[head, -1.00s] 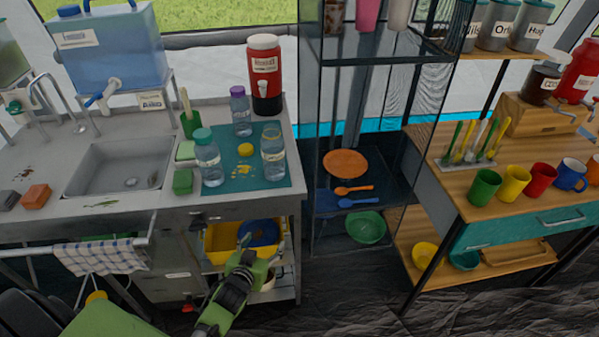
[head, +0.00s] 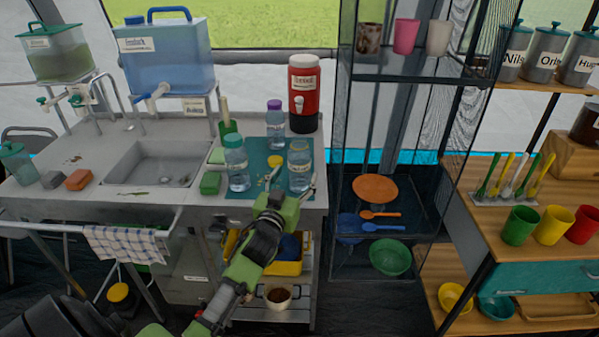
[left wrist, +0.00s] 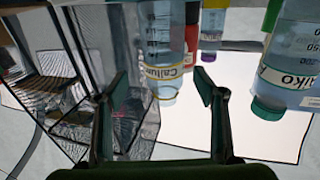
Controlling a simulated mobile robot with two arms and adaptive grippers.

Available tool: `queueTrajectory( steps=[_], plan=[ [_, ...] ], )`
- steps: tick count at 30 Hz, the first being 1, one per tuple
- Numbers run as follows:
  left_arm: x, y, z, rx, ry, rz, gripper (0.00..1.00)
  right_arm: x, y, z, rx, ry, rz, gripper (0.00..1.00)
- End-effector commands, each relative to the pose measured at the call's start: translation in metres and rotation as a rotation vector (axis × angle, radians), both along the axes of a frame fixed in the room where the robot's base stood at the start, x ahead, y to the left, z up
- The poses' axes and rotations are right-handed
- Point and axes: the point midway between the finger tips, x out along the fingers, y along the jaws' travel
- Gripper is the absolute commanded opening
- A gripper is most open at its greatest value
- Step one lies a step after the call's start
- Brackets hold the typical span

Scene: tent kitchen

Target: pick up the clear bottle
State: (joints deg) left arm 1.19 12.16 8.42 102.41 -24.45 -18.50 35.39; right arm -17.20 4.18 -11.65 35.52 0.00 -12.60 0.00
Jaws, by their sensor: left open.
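Several clear bottles stand upright on the teal mat (head: 240,186). The uncapped bottle (head: 299,157) at the mat's right side lines up with my left gripper (head: 293,178). My left gripper is open, its fingers either side of that bottle's outline. In the left wrist view, which is upside down, the same bottle (left wrist: 160,45) shows between the spread fingertips (left wrist: 163,90), with no visible contact. A green-capped bottle (head: 237,165) stands to the left, and it is close in the wrist view (left wrist: 295,55). A purple-capped bottle (head: 275,128) stands behind. My right gripper is out of view.
A yellow cap (head: 275,162) lies on the mat. A red drink jug (head: 303,95) stands behind the bottles. A sink (head: 155,165) and a green sponge (head: 210,183) are to the left. A dark glass-sided shelf (head: 375,240) stands close on the right.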

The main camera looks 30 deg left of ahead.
Motion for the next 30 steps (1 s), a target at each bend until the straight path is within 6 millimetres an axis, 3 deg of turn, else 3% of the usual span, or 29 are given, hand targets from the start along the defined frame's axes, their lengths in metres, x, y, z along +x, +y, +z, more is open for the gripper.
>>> queueTrajectory(
  steps=[8, 18, 27, 30],
  plan=[
    [0.019, 0.008, 0.000, 0.001, -0.001, 0.000, 0.64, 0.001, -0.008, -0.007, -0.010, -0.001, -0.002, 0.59],
    [0.058, 0.025, 0.003, 0.001, 0.000, -0.001, 0.64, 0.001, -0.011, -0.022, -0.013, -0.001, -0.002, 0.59],
    [0.061, 0.026, 0.004, 0.001, 0.001, 0.000, 0.64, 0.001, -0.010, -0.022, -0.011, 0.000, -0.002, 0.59],
    [0.061, 0.026, 0.004, 0.000, 0.001, 0.000, 0.38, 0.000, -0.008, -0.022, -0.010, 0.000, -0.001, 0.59]
  ],
)
